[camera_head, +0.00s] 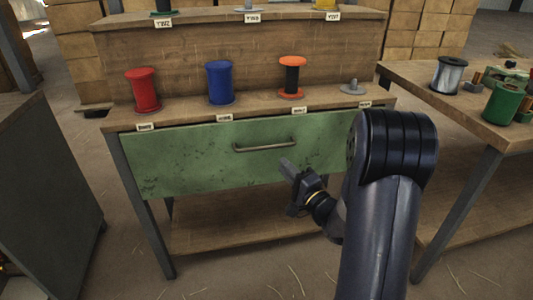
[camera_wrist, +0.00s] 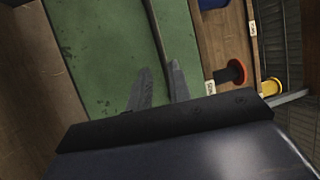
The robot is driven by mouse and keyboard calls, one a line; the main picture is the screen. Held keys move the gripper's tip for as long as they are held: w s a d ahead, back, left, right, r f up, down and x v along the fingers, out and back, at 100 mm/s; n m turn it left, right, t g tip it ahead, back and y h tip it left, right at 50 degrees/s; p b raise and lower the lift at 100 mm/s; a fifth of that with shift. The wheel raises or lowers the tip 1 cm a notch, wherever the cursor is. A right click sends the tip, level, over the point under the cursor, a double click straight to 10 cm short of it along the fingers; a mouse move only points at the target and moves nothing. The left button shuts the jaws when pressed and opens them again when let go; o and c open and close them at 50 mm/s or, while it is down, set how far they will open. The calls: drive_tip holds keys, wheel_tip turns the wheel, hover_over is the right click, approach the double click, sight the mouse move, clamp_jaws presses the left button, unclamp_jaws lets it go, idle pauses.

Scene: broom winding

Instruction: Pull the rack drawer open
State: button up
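The rack drawer has a worn green front (camera_head: 190,160) with a thin metal handle (camera_head: 264,146) across its upper middle. The drawer front looks flush with the rack, so the drawer is closed. My gripper (camera_head: 286,165) is just below and in front of the handle's right end. In the wrist view, the two grey fingers (camera_wrist: 160,75) point at the green front (camera_wrist: 95,45) with a gap between them. The handle (camera_wrist: 156,28) runs as a thin bar down towards that gap. The fingers are open; whether they touch the handle cannot be told.
Red (camera_head: 146,91), blue (camera_head: 220,83) and orange-black (camera_head: 292,78) spools stand on the rack top above the drawer. A table (camera_head: 455,105) with more spools stands on the right. A dark cabinet (camera_head: 45,180) is on the left. The floor before the drawer looks mostly clear.

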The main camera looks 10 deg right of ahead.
sight(267, 148)
drive_tip(key=b+x, duration=0.1)
drive_tip(key=x, duration=0.8)
drive_tip(key=shift+w+a+r+b, duration=0.15)
drive_tip(key=shift+w+b, duration=0.15)
drive_tip(key=shift+b, duration=0.1)
clamp_jaws()
